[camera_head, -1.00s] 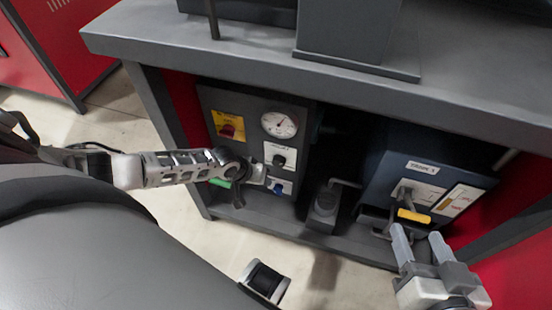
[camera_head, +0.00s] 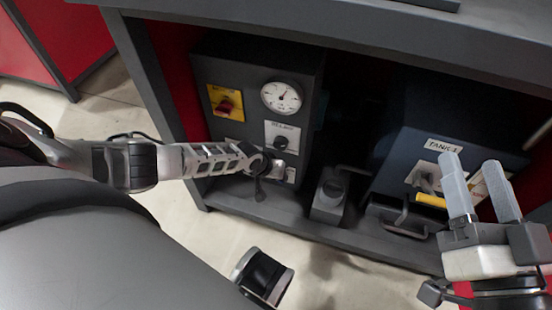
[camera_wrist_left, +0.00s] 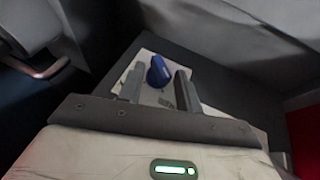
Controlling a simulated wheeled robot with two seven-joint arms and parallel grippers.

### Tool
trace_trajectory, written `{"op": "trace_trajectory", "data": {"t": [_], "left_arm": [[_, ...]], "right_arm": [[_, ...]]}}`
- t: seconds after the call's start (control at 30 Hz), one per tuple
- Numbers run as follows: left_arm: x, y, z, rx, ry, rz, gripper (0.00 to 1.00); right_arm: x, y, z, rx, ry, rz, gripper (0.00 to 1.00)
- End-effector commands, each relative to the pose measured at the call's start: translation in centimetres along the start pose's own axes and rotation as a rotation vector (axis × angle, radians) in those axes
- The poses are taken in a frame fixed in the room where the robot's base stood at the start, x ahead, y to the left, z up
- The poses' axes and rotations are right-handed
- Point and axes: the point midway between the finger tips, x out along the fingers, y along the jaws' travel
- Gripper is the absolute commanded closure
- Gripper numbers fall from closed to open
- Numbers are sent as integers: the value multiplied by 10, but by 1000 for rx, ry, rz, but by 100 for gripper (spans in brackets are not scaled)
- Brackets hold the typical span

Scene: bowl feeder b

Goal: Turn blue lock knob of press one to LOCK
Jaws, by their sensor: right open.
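The blue lock knob (camera_wrist_left: 158,71) sits on a pale plate (camera_wrist_left: 150,55) in the left wrist view. It shows between the two finger ends of my left gripper (camera_wrist_left: 159,76), with a small gap visible on the left side. I cannot tell how far the fingers reach around it. In the head view my left gripper (camera_head: 275,170) is at the lower part of the dark control panel (camera_head: 245,80) and hides the blue knob. My right gripper (camera_head: 473,165) is open and empty, in front of the TANK 1 box (camera_head: 400,150).
The panel also carries a red knob on a yellow plate (camera_head: 226,102), a round gauge (camera_head: 281,97) and a black knob (camera_head: 281,142). A yellow handle (camera_head: 430,200) is close to my right gripper. The grey bench top (camera_head: 330,25) overhangs the panel.

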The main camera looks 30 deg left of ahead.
Motion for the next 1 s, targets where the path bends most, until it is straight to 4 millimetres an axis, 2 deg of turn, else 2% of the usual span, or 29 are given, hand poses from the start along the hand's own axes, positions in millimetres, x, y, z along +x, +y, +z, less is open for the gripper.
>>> {"op": "trace_trajectory", "data": {"t": [0.07,0.1,0.2,1.0], "left_arm": [[0,0,0,0,0,0,65],[0,0,0,0,0,0,71],[0,0,0,0,0,0,96],[0,0,0,1,0,-1,96]], "right_arm": [[0,0,0,0,-1,0,44],[0,0,0,0,-1,0,44],[0,0,0,0,-1,0,44],[0,0,1,3,-6,1,44]]}}
